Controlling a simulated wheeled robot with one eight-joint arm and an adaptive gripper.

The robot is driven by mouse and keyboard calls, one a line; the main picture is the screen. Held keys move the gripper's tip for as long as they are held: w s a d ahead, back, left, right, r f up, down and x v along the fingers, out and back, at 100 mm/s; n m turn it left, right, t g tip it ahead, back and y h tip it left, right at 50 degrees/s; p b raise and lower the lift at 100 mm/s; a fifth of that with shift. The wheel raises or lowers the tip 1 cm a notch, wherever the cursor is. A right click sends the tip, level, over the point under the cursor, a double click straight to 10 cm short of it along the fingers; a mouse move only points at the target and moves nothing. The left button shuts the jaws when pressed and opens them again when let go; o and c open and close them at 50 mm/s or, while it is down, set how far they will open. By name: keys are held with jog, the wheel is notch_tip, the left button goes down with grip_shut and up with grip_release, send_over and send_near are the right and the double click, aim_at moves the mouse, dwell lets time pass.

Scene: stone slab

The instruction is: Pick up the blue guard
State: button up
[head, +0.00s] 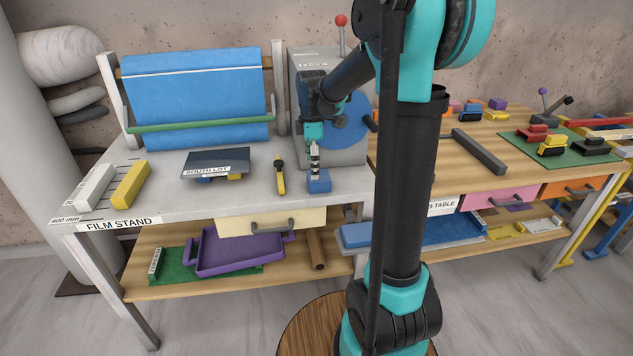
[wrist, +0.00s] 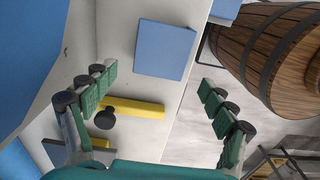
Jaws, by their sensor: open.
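A small blue block (head: 318,182), which I take to be the blue guard, sits near the front edge of the grey film stand top. It also shows in the wrist view (wrist: 165,50) as a blue box with a flat face, beyond my fingertips. My gripper (head: 314,160) points down just above the block in the head view and partly covers its back. In the wrist view my gripper (wrist: 158,80) has its green-padded fingers spread wide, with nothing held between them. I cannot tell whether the fingertips touch the block.
A yellow tool with a black knob (head: 280,177) lies just left of the block. A dark SOUTH LOT plate (head: 216,161) lies farther left. A grey machine (head: 346,143) with a blue disc stands close behind. A wooden barrel (wrist: 262,50) stands beyond the table edge.

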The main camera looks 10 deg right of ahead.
notch_tip(320, 180, down, 5)
jog(key=shift+w+a+r, duration=0.1)
jog(key=shift+a, duration=0.05)
jog(key=shift+c, duration=0.4)
jog(key=c, duration=1)
jog(key=shift+c, duration=0.2)
jog(key=shift+r, duration=0.15)
